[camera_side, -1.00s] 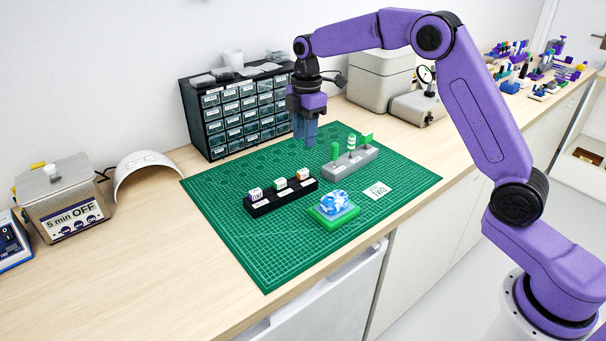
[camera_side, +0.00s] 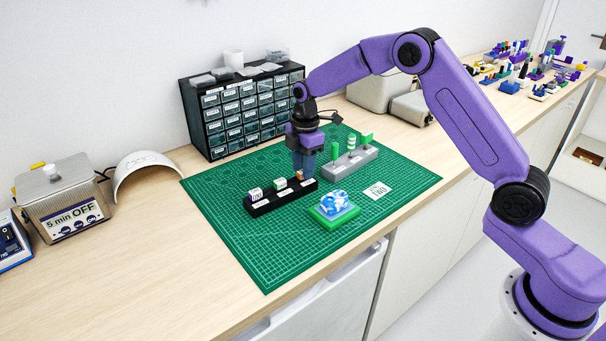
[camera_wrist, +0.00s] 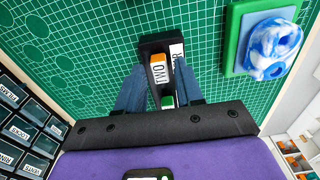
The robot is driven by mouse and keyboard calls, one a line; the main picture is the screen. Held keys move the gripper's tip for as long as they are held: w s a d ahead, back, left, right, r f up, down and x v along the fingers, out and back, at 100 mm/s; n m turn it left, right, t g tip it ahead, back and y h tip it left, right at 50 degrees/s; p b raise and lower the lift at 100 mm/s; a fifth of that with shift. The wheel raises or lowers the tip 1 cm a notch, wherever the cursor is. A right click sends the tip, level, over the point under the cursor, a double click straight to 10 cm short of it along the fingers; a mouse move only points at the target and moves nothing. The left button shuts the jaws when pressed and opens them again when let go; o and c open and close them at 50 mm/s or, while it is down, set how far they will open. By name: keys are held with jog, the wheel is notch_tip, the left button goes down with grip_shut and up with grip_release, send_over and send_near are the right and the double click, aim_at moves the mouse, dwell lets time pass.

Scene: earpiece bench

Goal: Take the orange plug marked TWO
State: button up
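The orange plug (camera_wrist: 157,70), with TWO on its white face, stands in the end slot of a black holder (camera_wrist: 150,40); in the side view the plug (camera_side: 299,176) is at the holder's right end, partly hidden. My gripper (camera_wrist: 160,75) is open, pointing down, with one blue finger on each side of the plug in the wrist view. I cannot tell whether either finger touches it. In the side view my gripper (camera_side: 303,172) is low at the holder's right end. A green plug (camera_side: 280,184) and another pale plug (camera_side: 256,194) stand in the same holder.
A grey holder (camera_side: 350,163) with several green-topped pieces stands close to the right of my gripper. A blue-and-white piece (camera_side: 334,202) sits on a green block in front. A printed card (camera_side: 377,190) lies right. The drawer cabinet (camera_side: 240,115) stands behind. The mat's left part is clear.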

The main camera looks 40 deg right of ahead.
jog(key=shift+f, duration=0.2)
grip_shut()
jog(key=shift+r, duration=1.6)
jog(key=shift+r, duration=2.45)
